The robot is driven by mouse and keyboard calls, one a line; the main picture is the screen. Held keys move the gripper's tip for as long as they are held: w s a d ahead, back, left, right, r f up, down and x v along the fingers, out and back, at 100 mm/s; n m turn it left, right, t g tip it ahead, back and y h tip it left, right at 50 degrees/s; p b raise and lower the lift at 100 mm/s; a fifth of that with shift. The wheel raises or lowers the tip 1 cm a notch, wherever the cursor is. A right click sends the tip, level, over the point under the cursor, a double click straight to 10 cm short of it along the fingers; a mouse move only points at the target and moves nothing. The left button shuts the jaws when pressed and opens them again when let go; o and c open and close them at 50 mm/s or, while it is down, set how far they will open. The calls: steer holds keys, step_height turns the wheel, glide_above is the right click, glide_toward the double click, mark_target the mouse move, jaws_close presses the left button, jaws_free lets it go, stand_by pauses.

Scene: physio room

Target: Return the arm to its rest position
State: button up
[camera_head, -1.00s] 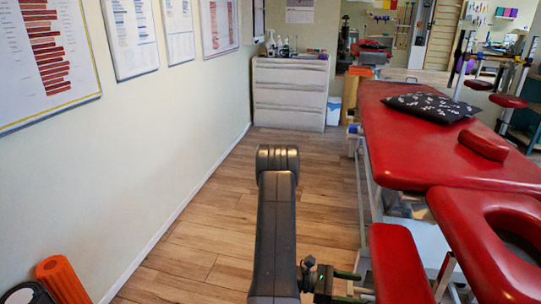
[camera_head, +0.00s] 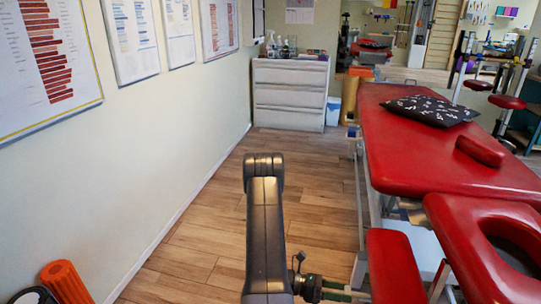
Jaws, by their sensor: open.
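My arm rises from the bottom middle of the view, with its dark elbow upright over the wood floor. My gripper (camera_head: 347,293) shows only in part at the bottom edge, to the right of the arm link. Its greenish fingers point right toward the red side pad (camera_head: 395,266) of the treatment table. The jaws are open, and I see nothing between them. The lower part of the gripper is cut off by the frame.
The red treatment table (camera_head: 410,165) fills the right side, with a black patterned pillow (camera_head: 430,110) and a red bolster (camera_head: 480,151) on it. An orange roller (camera_head: 64,283) stands by the left wall. A white drawer cabinet (camera_head: 290,94) is at the back. Floor (camera_head: 205,215) left of my arm is clear.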

steer(key=shift+v, duration=1.7)
steer(key=shift+r, duration=0.1)
